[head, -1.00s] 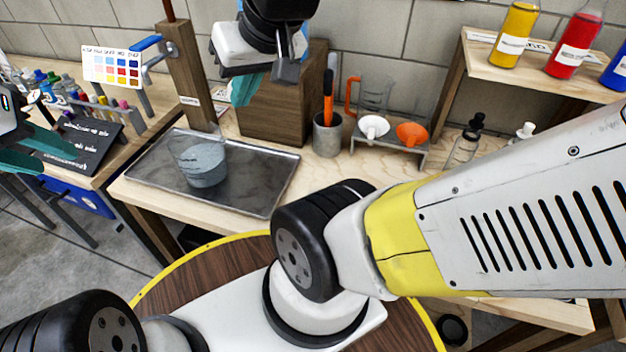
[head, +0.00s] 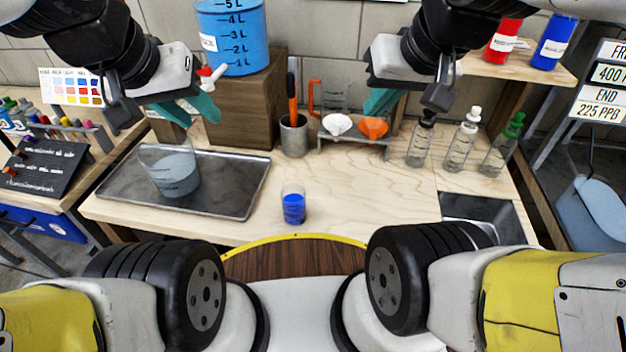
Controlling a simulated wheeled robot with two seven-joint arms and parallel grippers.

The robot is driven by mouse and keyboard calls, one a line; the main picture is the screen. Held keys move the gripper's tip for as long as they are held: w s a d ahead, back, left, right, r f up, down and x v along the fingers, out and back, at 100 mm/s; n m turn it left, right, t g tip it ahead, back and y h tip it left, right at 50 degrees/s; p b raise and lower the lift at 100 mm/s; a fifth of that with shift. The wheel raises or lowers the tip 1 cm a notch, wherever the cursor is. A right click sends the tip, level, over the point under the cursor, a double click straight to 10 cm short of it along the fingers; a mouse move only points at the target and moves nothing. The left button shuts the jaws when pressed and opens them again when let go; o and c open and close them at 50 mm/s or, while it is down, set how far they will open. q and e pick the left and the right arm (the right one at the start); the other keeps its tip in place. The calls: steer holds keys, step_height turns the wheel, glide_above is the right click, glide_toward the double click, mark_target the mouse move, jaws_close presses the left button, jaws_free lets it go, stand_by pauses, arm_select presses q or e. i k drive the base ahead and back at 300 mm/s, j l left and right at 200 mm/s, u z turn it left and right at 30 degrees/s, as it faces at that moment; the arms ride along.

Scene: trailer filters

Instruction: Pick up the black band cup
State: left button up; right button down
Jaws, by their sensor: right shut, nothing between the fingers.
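A small clear cup with blue liquid (head: 293,208) stands upright on the wooden bench, near its front edge. A larger clear cup with grey-blue contents (head: 175,176) stands in the metal tray (head: 232,188) to the left. I cannot make out a black band on either cup. My right gripper (head: 380,108) is shut and empty, in the air in front of the rack with funnels. Neither gripper touches a cup.
A blue measuring jug (head: 233,40) stands on a wooden block (head: 240,110). A tool pot (head: 294,136) and a funnel rack (head: 353,140) stand at the back. Several dropper bottles (head: 467,140) stand at right, behind a dark panel (head: 482,212). The bench around the blue cup is clear.

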mark_target(292, 196)
steer(key=k+l+u, duration=0.6)
steer(key=u, duration=0.2)
steer(key=k+l+u, duration=0.3)
steer(key=u, duration=0.15)
steer(key=k, duration=0.05)
